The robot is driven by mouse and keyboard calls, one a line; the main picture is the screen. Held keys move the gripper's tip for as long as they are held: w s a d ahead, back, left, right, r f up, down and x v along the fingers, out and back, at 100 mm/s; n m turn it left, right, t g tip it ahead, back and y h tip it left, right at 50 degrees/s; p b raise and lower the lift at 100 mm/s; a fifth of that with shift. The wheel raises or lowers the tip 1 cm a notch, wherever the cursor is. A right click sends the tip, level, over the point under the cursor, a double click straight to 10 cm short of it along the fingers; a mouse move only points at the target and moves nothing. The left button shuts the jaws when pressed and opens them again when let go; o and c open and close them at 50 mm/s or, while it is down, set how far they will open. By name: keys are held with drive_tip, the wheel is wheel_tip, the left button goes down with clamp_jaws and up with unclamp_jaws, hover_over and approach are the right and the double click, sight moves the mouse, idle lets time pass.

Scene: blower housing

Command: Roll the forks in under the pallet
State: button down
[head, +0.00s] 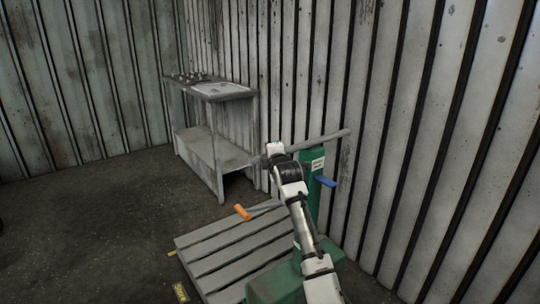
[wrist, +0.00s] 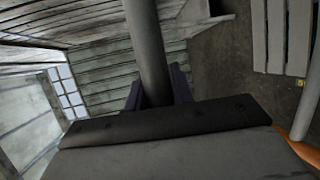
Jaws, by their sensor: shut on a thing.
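The pallet (head: 222,262), grey and slatted, lies flat on the floor at the lower middle of the head view; part of it shows at the upper right of the wrist view (wrist: 275,35). A green upright (head: 310,190) with a white label stands by the wall behind my arm, and a green base (head: 275,285) is beside the pallet's near right side. I cannot make out the forks. My gripper (wrist: 158,88) is shut on a grey bar (wrist: 148,45), which also shows in the head view (head: 330,138) at the top of the upright.
An orange-ended lever (head: 242,212) sticks out over the pallet, and a blue handle (head: 325,181) is on the upright. A grey bench (head: 215,150) stands against the corrugated wall (head: 400,150). A yellow tag (head: 181,292) is by the pallet.

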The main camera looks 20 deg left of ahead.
drive_tip(key=c, duration=1.2)
unclamp_jaws()
drive_tip(key=shift+d, duration=0.1)
drive_tip(key=b+v, duration=0.2)
drive_tip(key=v, duration=1.1)
drive_tip(key=shift+s+d, duration=0.2)
drive_tip(key=shift+s, duration=0.15)
drive_tip(key=shift+r, duration=0.15)
